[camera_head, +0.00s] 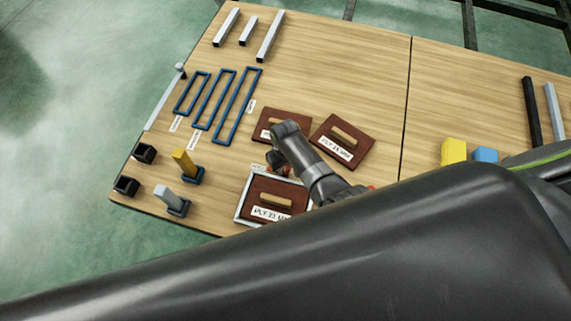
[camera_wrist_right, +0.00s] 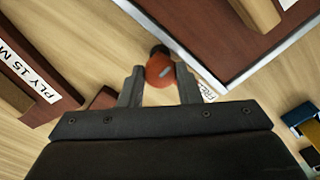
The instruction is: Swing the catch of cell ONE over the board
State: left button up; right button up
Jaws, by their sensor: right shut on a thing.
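The red catch (camera_wrist_right: 160,70) sits between the fingertips of my right gripper (camera_wrist_right: 160,88) in the wrist view, just outside the pale frame (camera_wrist_right: 204,72). The right gripper (camera_head: 278,166) is shut on it; in the head view the wrist largely hides the catch. A small white label, partly hidden, lies by the right finger. My left gripper is not seen.
Two more brown boards (camera_head: 268,119) (camera_head: 357,153) with handles lie just behind the frame. My dark arm covers the foreground.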

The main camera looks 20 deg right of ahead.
jog(key=shift+r+n+p, duration=0.1)
jog(key=shift+n+p, duration=0.2)
jog(key=n+p, duration=0.2)
jog(key=n, duration=0.1)
jog(key=shift+n+p, duration=0.35)
jog(key=shift+n, duration=0.45)
jog(key=n+p, duration=0.1)
jog(key=n, duration=0.1)
jog(key=shift+n, duration=0.4)
jog(key=n, duration=0.2)
jog(key=shift+n+p, duration=0.3)
jog(key=shift+n, duration=0.1)
jog(key=n, duration=0.3)
jog(key=shift+n+p, duration=0.3)
jog(key=shift+p, duration=0.05)
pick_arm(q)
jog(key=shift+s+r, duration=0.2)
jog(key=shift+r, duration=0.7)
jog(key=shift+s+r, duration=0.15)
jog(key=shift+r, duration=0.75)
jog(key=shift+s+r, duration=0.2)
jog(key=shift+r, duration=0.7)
pick_arm(e)
jog(key=shift+n, duration=1.6)
